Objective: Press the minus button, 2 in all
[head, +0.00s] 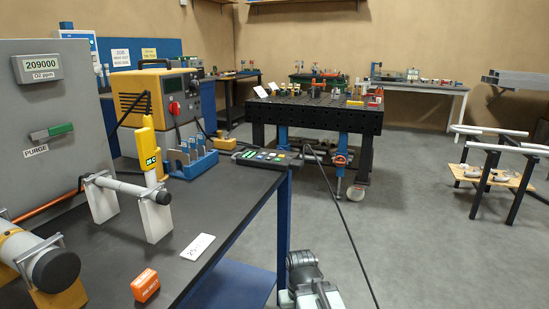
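A dark control box (267,159) lies near the far right corner of the black-topped bench (165,240). It has a small green display (248,155) at its left and several coloured buttons, among them blue, white and green ones. The button marks are too small to read, so I cannot tell which is minus. A grey and silver part of my arm (303,268) shows at the bottom centre, below and right of the bench edge, well away from the box. No gripper fingers can be made out.
A blue rack (192,163), a yellow meter (148,153) and a yellow power unit (160,95) stand left of the box. A clamped tube (127,187), an orange block (145,285) and a white tag (197,246) are nearer.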

